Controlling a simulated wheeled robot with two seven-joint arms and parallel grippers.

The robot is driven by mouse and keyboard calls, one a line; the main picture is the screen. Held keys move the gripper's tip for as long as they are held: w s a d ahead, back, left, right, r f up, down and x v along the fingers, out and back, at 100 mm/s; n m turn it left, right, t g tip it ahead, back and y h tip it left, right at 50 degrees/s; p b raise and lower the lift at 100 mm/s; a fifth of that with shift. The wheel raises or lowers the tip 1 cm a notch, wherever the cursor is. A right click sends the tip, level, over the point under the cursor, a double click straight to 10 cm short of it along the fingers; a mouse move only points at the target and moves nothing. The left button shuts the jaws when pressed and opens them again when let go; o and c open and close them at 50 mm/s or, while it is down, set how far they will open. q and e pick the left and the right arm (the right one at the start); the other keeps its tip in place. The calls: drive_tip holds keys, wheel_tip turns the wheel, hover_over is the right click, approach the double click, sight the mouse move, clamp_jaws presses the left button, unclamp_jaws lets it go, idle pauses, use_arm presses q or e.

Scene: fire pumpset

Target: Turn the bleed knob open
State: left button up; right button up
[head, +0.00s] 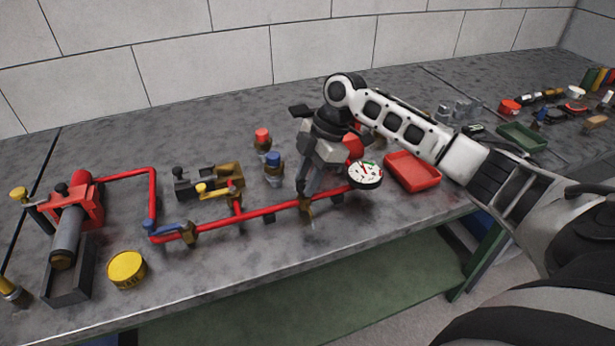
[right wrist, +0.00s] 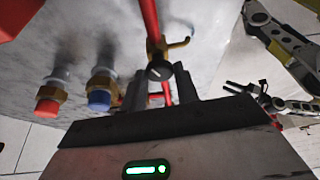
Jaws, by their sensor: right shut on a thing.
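The bleed knob (right wrist: 158,70) is a small dark round knob on a brass fitting of the red pipe, seen in the right wrist view. In the head view the brass fitting (head: 306,205) shows under my fingers, and the knob itself is largely hidden. My right gripper (head: 304,190) reaches down over the pipe, shut on the knob, which sits between the two dark fingers in the right wrist view (right wrist: 158,88).
A white gauge (head: 366,175) stands right of the gripper, with a red tray (head: 412,171) beyond. Red-capped (head: 262,138) and blue-capped (head: 273,165) fittings stand behind the red pipe (head: 270,211). A yellow tin (head: 127,270) is at the left.

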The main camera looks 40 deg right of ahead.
drive_tip(key=shift+w+n, duration=0.1)
drive_tip(key=shift+n, duration=0.4)
drive_tip(key=o, duration=1)
drive_tip(key=shift+c, duration=0.2)
use_arm(q)
drive_tip(key=shift+w+d+f+b, duration=0.15)
drive_tip(key=shift+d+f+b, duration=0.05)
drive_tip(key=shift+b, duration=0.5)
use_arm(e)
drive_tip(key=w+v, duration=0.1)
drive_tip(key=v, duration=1.5)
drive_tip(key=shift+s, duration=0.3)
use_arm(q)
drive_tip(key=shift+f, duration=0.15)
use_arm(e)
drive_tip(key=shift+a, duration=0.1)
